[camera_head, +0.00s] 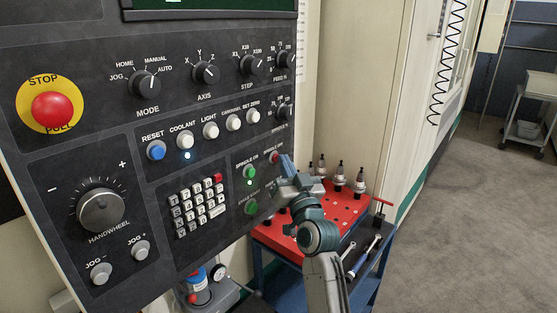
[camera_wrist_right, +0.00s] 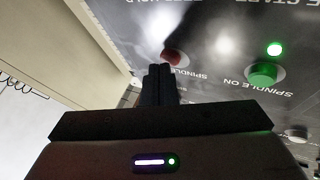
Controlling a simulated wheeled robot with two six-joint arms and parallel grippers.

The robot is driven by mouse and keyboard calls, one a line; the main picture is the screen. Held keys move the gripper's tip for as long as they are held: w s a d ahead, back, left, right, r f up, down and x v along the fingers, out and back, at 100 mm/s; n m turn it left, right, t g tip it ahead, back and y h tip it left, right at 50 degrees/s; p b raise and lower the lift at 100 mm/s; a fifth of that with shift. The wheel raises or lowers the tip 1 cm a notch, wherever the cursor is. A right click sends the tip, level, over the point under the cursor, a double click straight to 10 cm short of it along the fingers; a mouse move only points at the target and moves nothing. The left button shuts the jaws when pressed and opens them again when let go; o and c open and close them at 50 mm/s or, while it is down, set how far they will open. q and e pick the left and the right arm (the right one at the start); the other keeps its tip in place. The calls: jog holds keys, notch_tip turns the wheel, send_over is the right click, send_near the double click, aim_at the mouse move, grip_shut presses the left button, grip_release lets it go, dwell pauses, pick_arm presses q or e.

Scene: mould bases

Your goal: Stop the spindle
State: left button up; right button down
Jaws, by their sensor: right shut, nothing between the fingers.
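The machine's control panel (camera_head: 130,130) carries a red spindle button (camera_head: 275,157) on its right side; its label is partly hidden. The red button also shows in the right wrist view (camera_wrist_right: 174,57). The green SPINDLE ON button (camera_head: 250,172) is to its left, with a lit green lamp (camera_head: 250,183) just below it. My right gripper (camera_head: 284,160) is shut and empty, its fingertips (camera_wrist_right: 160,68) close beside the red button. I cannot tell whether they touch it. My left gripper is not in view.
A large red STOP button (camera_head: 52,108) is at the panel's far left. The RESET button (camera_head: 156,150) and a keypad (camera_head: 200,204) are in the middle. A red-topped cart (camera_head: 345,205) with several tool holders stands right of the panel, behind my right arm. The floor beyond is clear.

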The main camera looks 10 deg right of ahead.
jog(key=shift+s+d, duration=0.1)
jog(key=shift+s, duration=0.05)
jog(key=shift+s+d, duration=0.4)
jog(key=shift+s, duration=0.1)
jog(key=s+d+p, duration=0.1)
jog(key=s, duration=0.1)
jog(key=s+d+p, duration=0.1)
jog(key=s+d, duration=0.1)
dwell(0.6)
